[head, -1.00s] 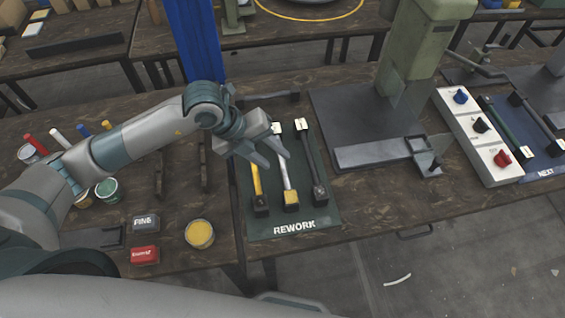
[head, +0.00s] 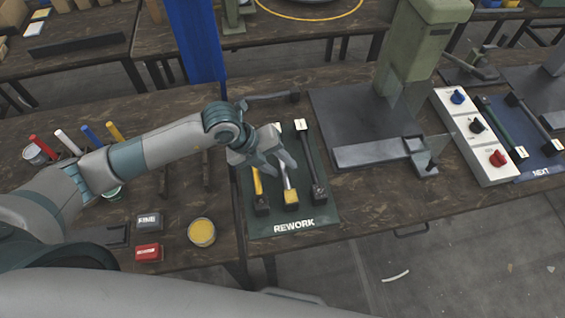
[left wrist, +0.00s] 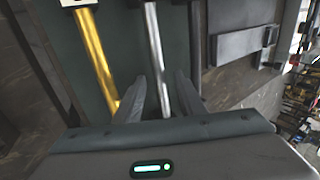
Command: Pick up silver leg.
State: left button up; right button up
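The silver leg (head: 288,179) lies on the dark green REWORK mat (head: 321,212), between a yellow leg (head: 257,187) and a black leg (head: 310,156). A yellow block is at its near end. My left gripper (head: 283,170) is over the silver leg and hides its upper part. In the left wrist view, the silver leg (left wrist: 155,50) runs between the two spread fingers (left wrist: 168,98), with the yellow leg (left wrist: 94,55) to the left. The fingers look apart from it; their exact height is unclear. My right gripper is not in view.
A green press (head: 420,45) with a dark base plate stands right of the mat. A white control box (head: 473,135) with knobs and the blue NEXT mat (head: 540,172) are farther right. Left are a yellow tin (head: 201,232), red and grey boxes, and colored markers.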

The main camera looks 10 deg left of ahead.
pick_arm(q)
grip_shut()
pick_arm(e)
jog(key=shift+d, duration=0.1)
